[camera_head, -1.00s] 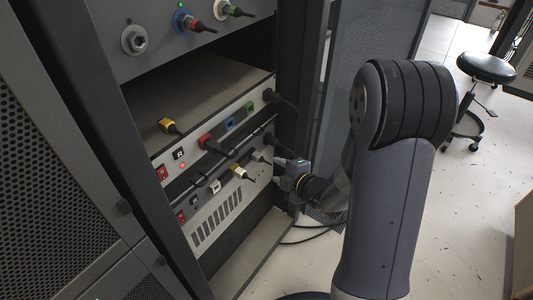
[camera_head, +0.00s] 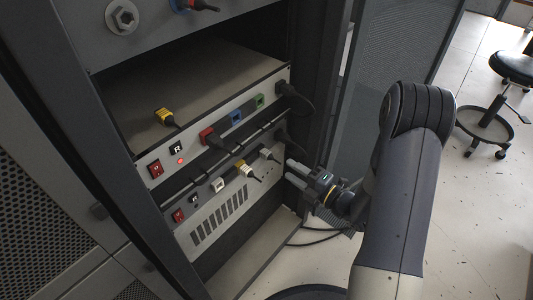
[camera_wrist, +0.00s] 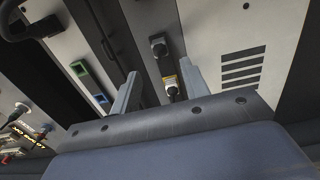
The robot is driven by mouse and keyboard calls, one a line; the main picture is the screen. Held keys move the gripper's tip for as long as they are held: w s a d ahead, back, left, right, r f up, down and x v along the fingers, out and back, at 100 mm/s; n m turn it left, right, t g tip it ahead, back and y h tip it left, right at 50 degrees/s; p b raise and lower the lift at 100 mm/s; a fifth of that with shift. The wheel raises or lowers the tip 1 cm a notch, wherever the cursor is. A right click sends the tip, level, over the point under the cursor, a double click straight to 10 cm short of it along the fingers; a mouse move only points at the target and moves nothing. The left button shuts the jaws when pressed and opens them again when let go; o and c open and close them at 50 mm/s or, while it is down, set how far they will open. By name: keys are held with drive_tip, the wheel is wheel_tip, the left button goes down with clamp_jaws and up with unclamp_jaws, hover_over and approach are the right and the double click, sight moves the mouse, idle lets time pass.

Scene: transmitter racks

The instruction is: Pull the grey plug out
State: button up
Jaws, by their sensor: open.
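The grey plug (camera_head: 266,153) sits in the lower panel (camera_head: 205,218) of the rack, at the right of its row, with a short lead hanging from it. My gripper (camera_head: 289,171) is open and empty, just right of and below the plug in the head view, apart from it. In the wrist view the grey plug (camera_wrist: 158,46) shows between and just beyond the two fingertips (camera_wrist: 158,68). A plug with a yellow band (camera_wrist: 171,86) also shows between the fingers there, nearer the palm.
The yellow-banded plug (camera_head: 246,170) is close left of the grey one. A black plug (camera_head: 283,136) with a cable is at the right. The rack's right post (camera_head: 325,80) stands near my arm; open floor lies right.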

sight(271, 159)
drive_tip(key=shift+w+a, duration=0.1)
drive_tip(key=x, duration=0.7)
drive_tip(key=shift+w+a+f, duration=0.1)
drive_tip(key=shift+w+a, duration=0.15)
drive_tip(key=shift+a, duration=0.1)
drive_tip(key=shift+w+a, duration=0.3)
drive_tip(key=shift+a, duration=0.1)
drive_tip(key=shift+b, duration=1.05)
idle(0.4)
drive_tip(key=shift+c, duration=0.2)
clamp_jaws()
idle(0.3)
drive_tip(key=shift+d, duration=0.1)
drive_tip(key=shift+b+v, duration=1.45)
drive_tip(key=shift+v, duration=1.5)
